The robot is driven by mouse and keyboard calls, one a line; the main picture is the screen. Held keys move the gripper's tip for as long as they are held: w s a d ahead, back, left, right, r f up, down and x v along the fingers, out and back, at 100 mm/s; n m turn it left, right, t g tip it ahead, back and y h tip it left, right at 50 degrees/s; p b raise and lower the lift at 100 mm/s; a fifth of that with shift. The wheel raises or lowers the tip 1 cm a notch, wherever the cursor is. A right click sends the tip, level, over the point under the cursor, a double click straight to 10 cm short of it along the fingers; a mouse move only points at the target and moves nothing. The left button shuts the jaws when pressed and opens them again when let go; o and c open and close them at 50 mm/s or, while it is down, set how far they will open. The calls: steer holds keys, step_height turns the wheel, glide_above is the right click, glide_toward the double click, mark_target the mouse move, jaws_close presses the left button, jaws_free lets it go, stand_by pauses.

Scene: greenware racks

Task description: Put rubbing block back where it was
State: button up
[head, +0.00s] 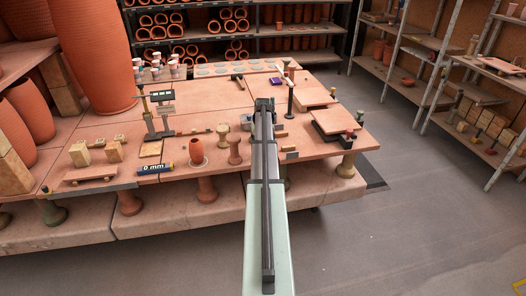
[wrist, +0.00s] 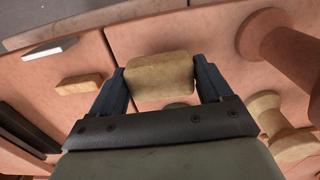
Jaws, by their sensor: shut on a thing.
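The rubbing block, which I take to be the tan, round-cornered block (wrist: 160,80), sits between the two dark fingers of my gripper (wrist: 159,68) in the wrist view. My gripper is shut on it, with a finger against each end. In the head view my gripper (head: 265,103) is over the right part of the terracotta-coloured table (head: 205,97), and my arm hides most of what is below it. I cannot make out the held block there. Whether the block touches the table I cannot tell.
In the wrist view a smaller tan block (wrist: 80,84) lies to the left, and a pale spool-shaped prop (wrist: 268,108) stands at the right. In the head view a scale stand (head: 162,97), a terracotta cup (head: 197,147) and a dark-edged board (head: 336,122) stand around.

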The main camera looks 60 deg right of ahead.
steer(key=shift+f, duration=1.4)
steer(key=o, duration=1)
steer(key=shift+f, duration=0.1)
step_height(320, 180, up, 12)
steer(key=shift+r, duration=0.15)
